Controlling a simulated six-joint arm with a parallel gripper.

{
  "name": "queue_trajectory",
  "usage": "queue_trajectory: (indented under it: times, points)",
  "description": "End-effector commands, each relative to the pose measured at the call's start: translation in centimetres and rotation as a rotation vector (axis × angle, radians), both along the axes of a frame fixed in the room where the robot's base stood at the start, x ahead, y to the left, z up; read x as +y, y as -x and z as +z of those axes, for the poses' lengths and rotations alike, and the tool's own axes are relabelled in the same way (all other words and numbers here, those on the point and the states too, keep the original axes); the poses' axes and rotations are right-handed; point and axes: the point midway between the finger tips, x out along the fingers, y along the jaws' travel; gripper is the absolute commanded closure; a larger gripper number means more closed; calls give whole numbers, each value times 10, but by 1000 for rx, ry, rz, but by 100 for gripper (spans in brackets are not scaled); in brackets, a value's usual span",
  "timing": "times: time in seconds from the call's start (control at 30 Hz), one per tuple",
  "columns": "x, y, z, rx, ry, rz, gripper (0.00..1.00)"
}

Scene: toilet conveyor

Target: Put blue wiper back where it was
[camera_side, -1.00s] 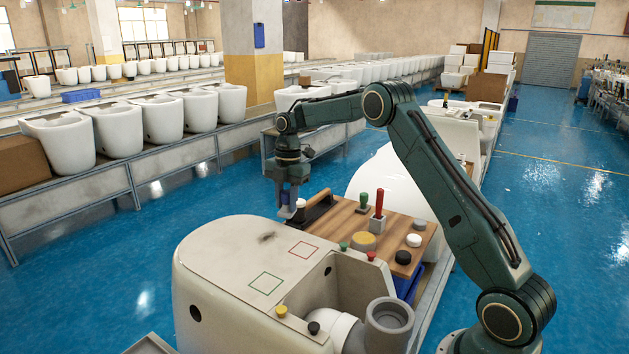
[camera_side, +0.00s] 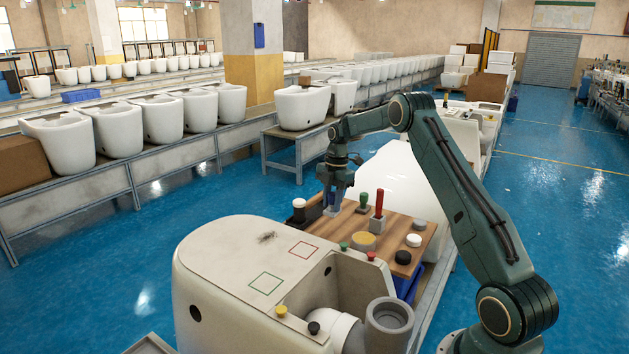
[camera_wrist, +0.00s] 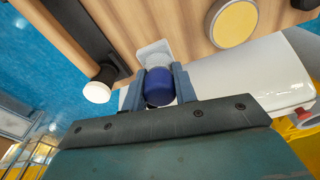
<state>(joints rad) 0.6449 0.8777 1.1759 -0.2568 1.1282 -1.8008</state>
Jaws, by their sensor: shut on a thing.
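My gripper (camera_side: 336,206) is over the far left part of the wooden board (camera_side: 398,222). It is shut on the blue wiper (camera_wrist: 158,88), whose blue handle sits between the fingers in the wrist view. A pale grey-white block (camera_wrist: 155,52) shows just beyond the handle; I cannot tell whether it is the wiper's head or its holder. In the side view the fingers partly hide the wiper, and whether it touches the board is unclear. A green-handled tool (camera_side: 364,201) and a red-handled tool (camera_side: 378,210) stand just right of the gripper.
A black tool with a white end (camera_side: 299,205) lies left of the gripper. A yellow disc (camera_side: 364,240) and several small round pieces are on the board. A white toilet (camera_side: 240,262) with a dark smudge (camera_side: 267,238) and red and green square outlines stands in front.

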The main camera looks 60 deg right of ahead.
Motion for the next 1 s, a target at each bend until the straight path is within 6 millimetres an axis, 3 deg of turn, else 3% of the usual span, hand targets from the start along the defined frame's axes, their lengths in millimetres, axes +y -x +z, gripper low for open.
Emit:
queue_trajectory:
  times: [0.2,0.47,0.8,1.0]
  points:
    - [0,0,-23,1,0,0,93]
    - [0,0,-28,0,0,0,93]
    - [1,0,-61,2,0,-1,93]
    - [0,0,-66,0,1,0,93]
